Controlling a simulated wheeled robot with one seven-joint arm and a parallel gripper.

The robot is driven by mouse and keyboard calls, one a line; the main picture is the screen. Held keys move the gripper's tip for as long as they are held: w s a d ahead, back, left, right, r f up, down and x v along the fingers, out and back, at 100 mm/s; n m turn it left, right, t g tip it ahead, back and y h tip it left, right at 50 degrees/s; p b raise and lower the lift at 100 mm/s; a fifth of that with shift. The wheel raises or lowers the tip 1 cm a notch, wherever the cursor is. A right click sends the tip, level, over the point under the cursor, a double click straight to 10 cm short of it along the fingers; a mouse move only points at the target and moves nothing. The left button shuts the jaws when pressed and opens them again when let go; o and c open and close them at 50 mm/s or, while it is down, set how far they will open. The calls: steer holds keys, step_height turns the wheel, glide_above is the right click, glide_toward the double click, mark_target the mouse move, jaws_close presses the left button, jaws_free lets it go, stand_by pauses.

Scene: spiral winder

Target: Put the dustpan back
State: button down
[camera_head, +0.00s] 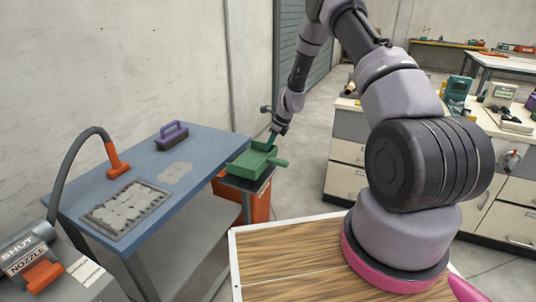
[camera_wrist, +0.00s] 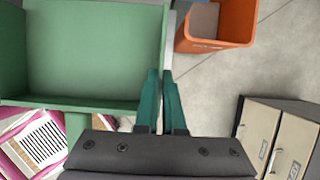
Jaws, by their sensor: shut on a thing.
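The green dustpan (camera_head: 247,161) is at the right end of the blue table (camera_head: 213,143), its handle pointing right, above a dark ledge and an orange bin. It looks roughly level; whether it rests on anything I cannot tell. My gripper (camera_head: 271,146) reaches down to its far side. In the wrist view the dustpan (camera_wrist: 92,50) fills the upper left, its inside empty. My gripper's teal fingers (camera_wrist: 160,75) are closed at its right side wall. The exact contact is partly hidden by the fingers.
The orange bin (camera_head: 257,207) stands below the dustpan. Drawer cabinets (camera_head: 345,181) stand right, with open floor between.

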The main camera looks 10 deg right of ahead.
mark_target(269, 151)
steer(key=shift+f, duration=1.75)
steer(key=shift+f, duration=0.1)
steer(key=c, duration=1)
jaws_free()
